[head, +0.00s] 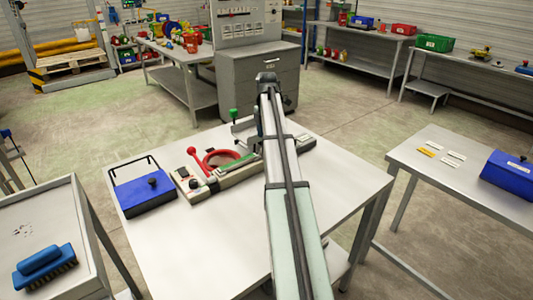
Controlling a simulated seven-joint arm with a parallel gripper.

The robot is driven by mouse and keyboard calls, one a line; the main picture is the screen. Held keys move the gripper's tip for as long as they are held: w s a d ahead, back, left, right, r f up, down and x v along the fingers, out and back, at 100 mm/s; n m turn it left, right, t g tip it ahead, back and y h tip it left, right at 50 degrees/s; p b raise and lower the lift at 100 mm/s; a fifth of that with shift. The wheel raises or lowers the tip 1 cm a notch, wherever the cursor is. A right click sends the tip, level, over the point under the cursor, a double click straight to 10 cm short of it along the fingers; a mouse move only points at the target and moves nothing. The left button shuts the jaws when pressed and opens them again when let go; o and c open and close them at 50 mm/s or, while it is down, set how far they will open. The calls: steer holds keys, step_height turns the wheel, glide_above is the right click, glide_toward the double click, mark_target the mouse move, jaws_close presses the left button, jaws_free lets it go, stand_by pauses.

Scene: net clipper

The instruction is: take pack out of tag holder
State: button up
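The clipper device (215,168) lies on the middle table, with a red ring, a red-knobbed lever and a pale base. A green knob (233,115) stands above a grey bracket (243,130) at its far end, partly behind my arm. I cannot tell whether this bracket is the tag holder, and I cannot make out a pack in it. My arm reaches up from the bottom across the table and hides part of the device. My gripper's fingers do not show.
A blue box (145,195) with a black knob stands left of the device. The middle table (195,255) is bare in front. Several small white and yellow tags (450,145) and a blue bin (510,180) lie on the right table. A blue brush (45,267) lies at left.

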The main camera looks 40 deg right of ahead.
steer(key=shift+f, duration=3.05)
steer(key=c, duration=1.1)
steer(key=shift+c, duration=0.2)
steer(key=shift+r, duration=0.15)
